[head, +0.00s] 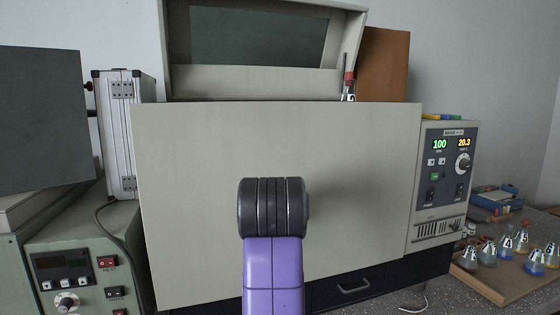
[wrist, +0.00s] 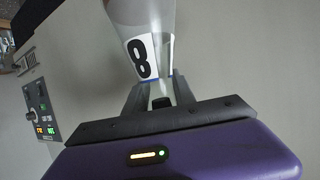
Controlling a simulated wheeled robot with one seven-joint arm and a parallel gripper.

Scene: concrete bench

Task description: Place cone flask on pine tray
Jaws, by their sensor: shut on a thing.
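In the wrist view my gripper (wrist: 159,88) is shut on a clear cone flask (wrist: 148,22) bearing a label with a black 8. In the head view my purple arm hides the gripper and the held flask. A wooden tray (head: 507,285), which looks like the pine tray, lies on the bench at the far right of the head view. Several labelled flasks with coloured contents stand on it, and its right part is cut off by the frame.
A large pale cabinet (head: 350,235) with a control panel (head: 443,165) fills the middle, close behind my arm. A small red-topped item (head: 348,87) stands on its top edge. A blue box (head: 497,202) lies behind the tray. A silver case (head: 122,135) and green instrument (head: 80,255) stand left.

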